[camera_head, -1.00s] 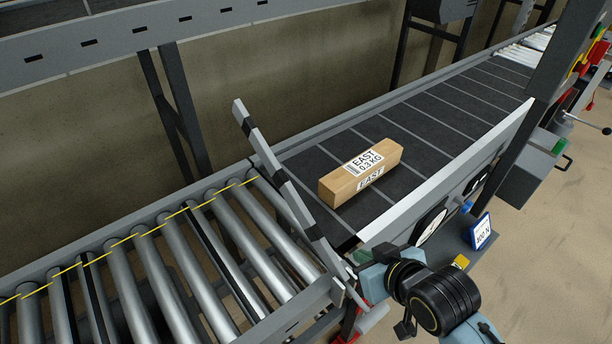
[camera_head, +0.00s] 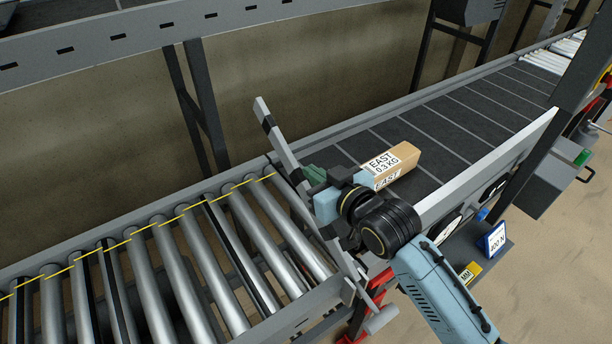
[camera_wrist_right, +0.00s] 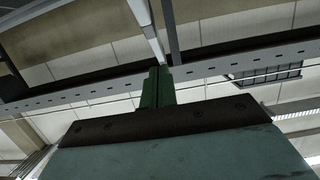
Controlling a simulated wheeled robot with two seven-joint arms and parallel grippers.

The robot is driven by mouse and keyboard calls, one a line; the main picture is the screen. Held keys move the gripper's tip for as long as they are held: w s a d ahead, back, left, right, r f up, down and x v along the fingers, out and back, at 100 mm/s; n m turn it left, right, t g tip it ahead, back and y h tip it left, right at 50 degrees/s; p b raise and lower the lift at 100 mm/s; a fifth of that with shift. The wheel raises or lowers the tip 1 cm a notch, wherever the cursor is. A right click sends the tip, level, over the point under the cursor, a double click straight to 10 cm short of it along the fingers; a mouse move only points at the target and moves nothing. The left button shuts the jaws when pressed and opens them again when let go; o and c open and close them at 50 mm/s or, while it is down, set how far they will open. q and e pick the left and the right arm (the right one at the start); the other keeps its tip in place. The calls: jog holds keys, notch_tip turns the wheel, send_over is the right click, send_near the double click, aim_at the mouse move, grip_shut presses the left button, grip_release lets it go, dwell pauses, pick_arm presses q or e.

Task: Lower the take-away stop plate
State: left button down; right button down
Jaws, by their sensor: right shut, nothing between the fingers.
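The take-away stop plate (camera_head: 275,132) is a grey bar with dark bands, standing raised and slanted across the line between the rollers and the belt. My right gripper (camera_head: 309,176) is shut and empty, its green fingertips close beside the plate's middle on the belt side. I cannot tell whether they touch it. The gripper and wrist hide part of the plate's lower half. In the right wrist view the green fingers (camera_wrist_right: 158,88) are together, with a pale bar running up just beyond them. My left gripper is not in view.
A cardboard box labelled EAST (camera_head: 405,160) lies on the dark belt (camera_head: 455,128) just right of my gripper. Metal rollers (camera_head: 190,245) fill the lower left. A pale side guard (camera_head: 490,165) edges the belt, with gauges and a 400 N sign (camera_head: 495,240) outside it.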

aim_at(296, 171)
jog(key=shift+w+a+f, duration=0.3)
jog(key=shift+w+f, duration=0.15)
jog(key=shift+f, duration=0.15)
jog(key=shift+w+a+f, duration=0.3)
jog(key=shift+w+f, duration=0.15)
jog(key=shift+f, duration=0.2)
jog(key=shift+w+a+f, duration=0.3)
jog(key=shift+w+f, duration=0.15)
jog(key=shift+f, duration=0.15)
